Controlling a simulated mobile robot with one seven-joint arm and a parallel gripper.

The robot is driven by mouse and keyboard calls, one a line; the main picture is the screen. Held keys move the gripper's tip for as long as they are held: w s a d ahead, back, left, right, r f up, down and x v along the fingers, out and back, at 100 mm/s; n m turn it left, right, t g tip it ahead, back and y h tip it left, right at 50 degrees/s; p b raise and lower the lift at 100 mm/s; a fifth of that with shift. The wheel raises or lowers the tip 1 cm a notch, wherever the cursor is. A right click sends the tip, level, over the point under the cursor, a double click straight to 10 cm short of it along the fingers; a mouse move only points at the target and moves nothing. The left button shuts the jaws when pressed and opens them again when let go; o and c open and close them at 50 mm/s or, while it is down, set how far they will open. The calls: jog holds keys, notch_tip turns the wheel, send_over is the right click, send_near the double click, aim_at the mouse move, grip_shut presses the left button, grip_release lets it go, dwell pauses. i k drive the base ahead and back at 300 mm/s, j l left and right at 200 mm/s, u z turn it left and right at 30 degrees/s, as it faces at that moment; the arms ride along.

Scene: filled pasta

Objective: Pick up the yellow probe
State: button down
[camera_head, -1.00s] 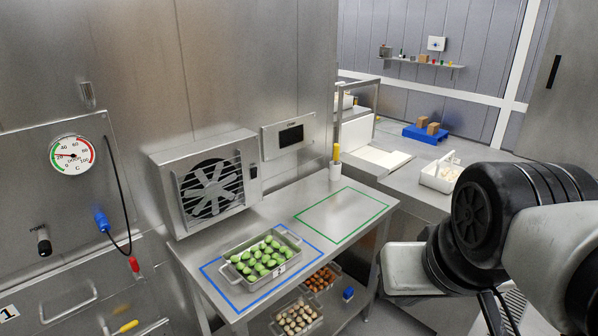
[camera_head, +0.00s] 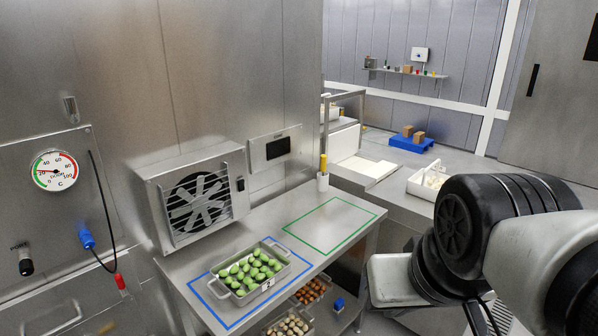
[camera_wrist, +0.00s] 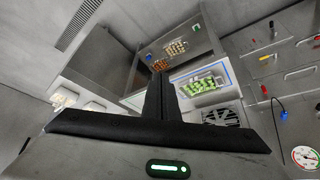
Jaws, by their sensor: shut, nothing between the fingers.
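A yellow probe (camera_head: 323,163) stands upright in a white holder (camera_head: 323,182) at the back edge of the steel table, beside the wall. My gripper (camera_wrist: 158,80) shows in the wrist view as dark fingers, shut and empty. It points out over the room, well away from the table, and touches nothing. In the head view only my arm shows, at the right, and the gripper is out of sight. I cannot make out the probe in its holder in the wrist view.
A tray of green filled pasta (camera_head: 248,291) sits in the blue outline on the table. The green outline (camera_head: 330,221) is empty. A fan unit (camera_head: 195,195) stands behind the tray. Trays of orange (camera_head: 310,290) and pale pieces (camera_head: 287,326) are on the lower shelf.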

aim_at(323, 158)
jog(key=i+l+u, duration=0.15)
jog(key=i+l, duration=0.2)
jog(key=i+l+u, duration=0.15)
jog(key=i+l, duration=0.2)
jog(key=i+l+u, duration=0.15)
jog(key=i+l, duration=0.15)
jog(key=l, duration=0.15)
jog(key=i+l+u, duration=0.15)
jog(key=i+l, duration=0.15)
jog(key=l, duration=0.15)
jog(key=i+l+u, duration=0.15)
jog(key=l, duration=0.35)
jog(key=i, duration=0.1)
